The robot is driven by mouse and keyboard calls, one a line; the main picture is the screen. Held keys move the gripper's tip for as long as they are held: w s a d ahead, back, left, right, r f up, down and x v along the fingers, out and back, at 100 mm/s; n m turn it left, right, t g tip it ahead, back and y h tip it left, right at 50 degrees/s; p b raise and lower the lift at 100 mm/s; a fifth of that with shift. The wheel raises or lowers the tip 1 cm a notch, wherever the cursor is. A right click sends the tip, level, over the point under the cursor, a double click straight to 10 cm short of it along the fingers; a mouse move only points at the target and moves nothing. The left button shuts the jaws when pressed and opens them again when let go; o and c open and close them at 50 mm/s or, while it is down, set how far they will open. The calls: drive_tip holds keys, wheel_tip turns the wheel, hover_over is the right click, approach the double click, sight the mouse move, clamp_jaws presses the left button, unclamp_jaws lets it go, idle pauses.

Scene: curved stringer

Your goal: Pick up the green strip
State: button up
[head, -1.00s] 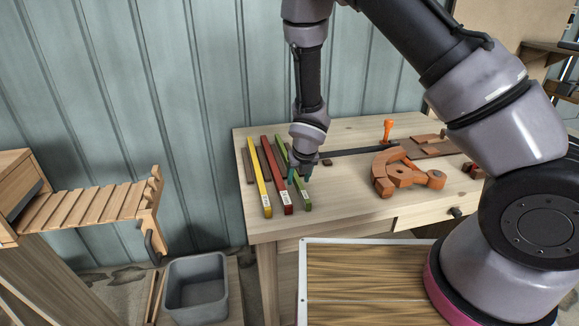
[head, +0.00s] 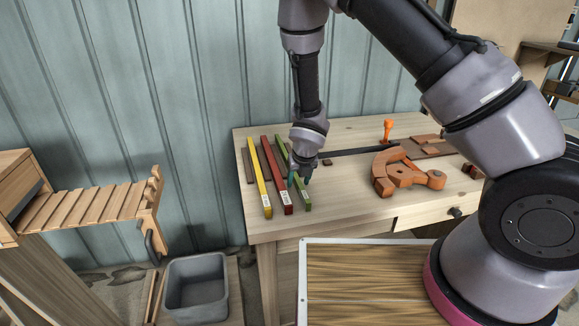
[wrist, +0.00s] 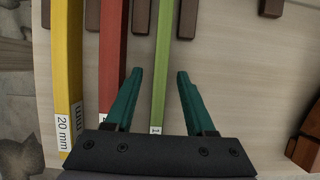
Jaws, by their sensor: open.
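The green strip (head: 302,191) lies on the wooden table, the rightmost of three coloured strips, running from the back toward the front edge. In the wrist view the green strip (wrist: 161,70) passes lengthwise between the two teal fingers of my gripper (wrist: 159,74). My gripper (head: 300,178) is open, with one finger on each side of the strip; the left finger is near the red strip. I cannot tell exactly how high the fingertips are above the table. My gripper hides part of the green strip in the head view.
The red strip (head: 276,175) and yellow strip (head: 259,178) lie to the left of the green one. An orange-brown curved wooden piece (head: 384,180) and an orange-handled tool (head: 387,130) are to the right. A grey bin (head: 196,311) stands below left. Bare tabletop lies right of my gripper.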

clamp_jaws()
idle(1.4)
